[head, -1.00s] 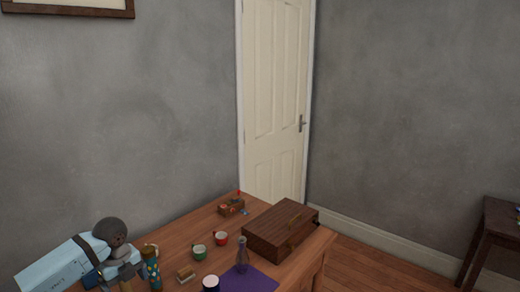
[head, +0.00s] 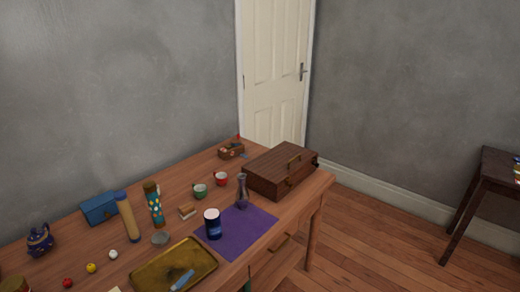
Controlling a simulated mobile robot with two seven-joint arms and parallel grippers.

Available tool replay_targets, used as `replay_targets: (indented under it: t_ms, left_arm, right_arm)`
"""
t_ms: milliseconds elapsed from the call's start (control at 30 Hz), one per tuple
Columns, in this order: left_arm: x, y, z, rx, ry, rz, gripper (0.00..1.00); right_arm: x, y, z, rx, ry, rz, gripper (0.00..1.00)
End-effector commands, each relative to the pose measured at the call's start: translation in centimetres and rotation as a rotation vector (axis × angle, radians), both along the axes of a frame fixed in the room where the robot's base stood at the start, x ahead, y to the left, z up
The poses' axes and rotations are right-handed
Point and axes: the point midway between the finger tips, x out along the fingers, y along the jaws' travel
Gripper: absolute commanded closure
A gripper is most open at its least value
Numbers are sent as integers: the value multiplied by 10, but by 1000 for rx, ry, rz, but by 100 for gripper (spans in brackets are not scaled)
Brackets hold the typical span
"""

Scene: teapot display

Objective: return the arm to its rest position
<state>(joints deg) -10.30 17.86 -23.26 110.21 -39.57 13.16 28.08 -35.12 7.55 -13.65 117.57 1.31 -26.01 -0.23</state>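No arm or gripper of mine shows in the head view now. The wooden table (head: 178,178) stands below me with its display on it. A dark blue teapot (head: 40,240) stands at the left. A brass tray (head: 150,278) lies at the front, with a small light blue item (head: 182,280) on it. A purple mat (head: 262,222) bears a blue and white cup (head: 213,224) and a grey vase (head: 241,190).
A wooden case (head: 270,172) stands at the table's right end. A patterned cylinder (head: 153,203), a tan cylinder (head: 127,216), a blue box (head: 99,208), a green mug (head: 200,191) and a red mug (head: 221,179) stand along the back. Open floor (head: 370,262) lies to the right.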

Motion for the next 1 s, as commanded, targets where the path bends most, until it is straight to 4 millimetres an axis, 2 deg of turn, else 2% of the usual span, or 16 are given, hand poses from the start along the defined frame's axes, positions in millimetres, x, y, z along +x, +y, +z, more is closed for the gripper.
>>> replay_targets:
  t_ms: [33,200,300,467,533,767,1000]
  left_arm:
    - [-13,12,-29,-47,116,108,9]
    - [-58,45,-100,-100,480,342,9]
    - [-90,53,-133,-104,665,402,9]
    - [-143,56,-175,-102,925,432,9]
    - [-145,57,-152,-97,935,430,9]
    - [-146,60,-107,-84,922,433,9]
    - [-150,65,-46,-67,909,438,9]
  right_arm:
    - [0,1,-8,3,0,-1,12]
    - [2,3,-12,12,-2,-3,12]
    - [2,3,-16,14,5,-4,12]
    - [3,4,-21,18,3,-6,12]
    - [5,4,5,18,2,-6,12]
    - [7,2,59,10,-24,-5,12]
    - [-1,-5,113,-16,-20,-4,12]
